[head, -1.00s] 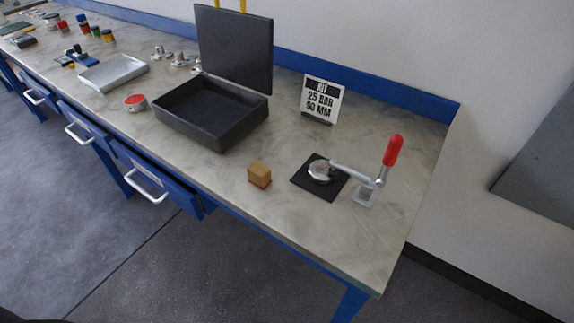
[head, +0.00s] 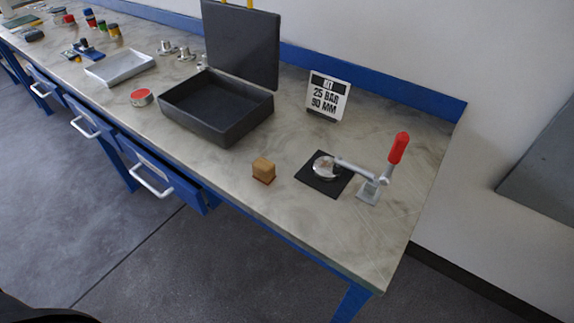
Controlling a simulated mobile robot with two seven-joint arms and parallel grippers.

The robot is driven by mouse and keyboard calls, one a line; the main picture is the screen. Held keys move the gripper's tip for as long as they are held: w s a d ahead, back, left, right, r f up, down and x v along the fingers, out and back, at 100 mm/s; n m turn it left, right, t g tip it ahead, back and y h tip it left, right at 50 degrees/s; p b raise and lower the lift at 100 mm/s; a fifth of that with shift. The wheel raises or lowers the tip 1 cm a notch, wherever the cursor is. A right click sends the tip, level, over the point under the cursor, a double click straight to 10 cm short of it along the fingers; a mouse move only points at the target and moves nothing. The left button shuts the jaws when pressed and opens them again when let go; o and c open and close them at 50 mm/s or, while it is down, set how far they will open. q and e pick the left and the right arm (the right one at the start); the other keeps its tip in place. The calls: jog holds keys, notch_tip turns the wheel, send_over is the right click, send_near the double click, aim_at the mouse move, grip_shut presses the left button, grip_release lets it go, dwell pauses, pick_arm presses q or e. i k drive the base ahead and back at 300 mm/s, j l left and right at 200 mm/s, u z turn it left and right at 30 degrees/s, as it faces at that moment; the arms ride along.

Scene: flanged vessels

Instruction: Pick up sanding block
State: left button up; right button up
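The sanding block (head: 263,171) is a small tan-brown block with a darker reddish-brown base. It rests on the grey workbench top (head: 330,235) near the front edge, left of the black mat. Nothing touches it. Neither of my grippers is in the head view, so their state does not show.
A black mat (head: 312,184) with a metal disc and red-handled clamp (head: 398,149) lies right of the block. An open black case (head: 215,131) stands behind it, beside a sign (head: 328,97). A drawer (head: 165,172) juts out at the front. Bench around the block is clear.

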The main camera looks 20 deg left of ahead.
aim_at(264, 170)
jog(key=j+z, duration=0.2)
jog(key=j, duration=0.2)
jog(key=j+z, duration=0.25)
jog(key=j, duration=0.15)
jog(key=k+j+z, duration=0.2)
jog(key=j, duration=0.2)
jog(key=j+z, duration=0.2)
jog(key=j, duration=0.15)
jog(key=k+j+z, duration=0.2)
jog(key=j, duration=0.15)
jog(key=i+j, duration=0.05)
